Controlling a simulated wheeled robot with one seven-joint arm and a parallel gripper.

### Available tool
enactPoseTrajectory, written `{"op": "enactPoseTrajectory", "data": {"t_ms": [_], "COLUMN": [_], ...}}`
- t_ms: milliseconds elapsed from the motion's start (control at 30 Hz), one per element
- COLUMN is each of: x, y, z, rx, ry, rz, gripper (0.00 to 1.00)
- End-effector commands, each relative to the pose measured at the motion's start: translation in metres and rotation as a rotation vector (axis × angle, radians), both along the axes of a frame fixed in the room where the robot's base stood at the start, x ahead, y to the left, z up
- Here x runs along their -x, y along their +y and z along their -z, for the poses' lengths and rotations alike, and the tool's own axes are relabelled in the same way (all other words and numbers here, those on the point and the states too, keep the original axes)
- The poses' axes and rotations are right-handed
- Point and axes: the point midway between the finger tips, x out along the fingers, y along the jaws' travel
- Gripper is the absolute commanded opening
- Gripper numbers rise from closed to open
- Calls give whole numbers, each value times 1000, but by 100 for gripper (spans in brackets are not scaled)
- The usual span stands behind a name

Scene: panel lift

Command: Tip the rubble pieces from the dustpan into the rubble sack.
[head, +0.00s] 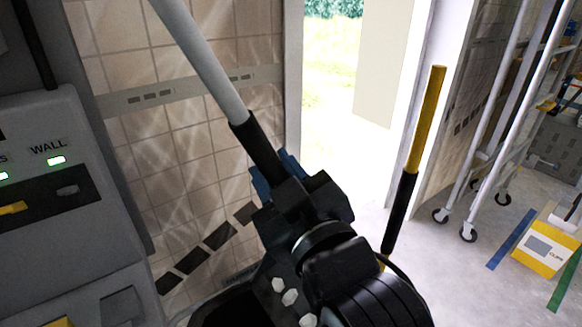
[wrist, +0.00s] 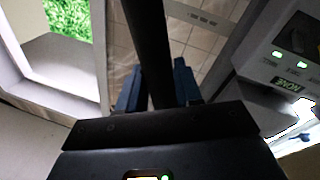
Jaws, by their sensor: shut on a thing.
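My gripper (head: 275,178) is shut on the black grip of a long pole. The grip also shows between the blue fingers (wrist: 158,90) in the wrist view. The pole's pale grey shaft (head: 200,55) rises up and left out of the head view, so its far end is hidden. I cannot tell whether it is the dustpan's handle. Small whitish lumps (head: 290,297), maybe rubble pieces, show against a black surface at the bottom of the head view, partly behind my arm. I cannot tell whether that surface is the dustpan. No rubble sack can be made out.
A grey panel with green lights and the word WALL (head: 48,147) stands at the left. A tiled wall (head: 180,150) is behind my gripper. A yellow and black pole (head: 426,120) stands upright by the bright doorway. A wheeled rack (head: 500,120) and a yellow box (head: 545,255) are at the right.

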Motion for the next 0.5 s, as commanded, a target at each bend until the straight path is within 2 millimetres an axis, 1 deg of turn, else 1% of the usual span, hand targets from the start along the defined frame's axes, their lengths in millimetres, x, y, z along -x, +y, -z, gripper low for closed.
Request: {"op": "enactPoseTrajectory", "data": {"t_ms": [500], "x": [24], "y": [35], "z": [8], "rx": [73], "ry": [-57], "rz": [-1], "gripper": [0]}}
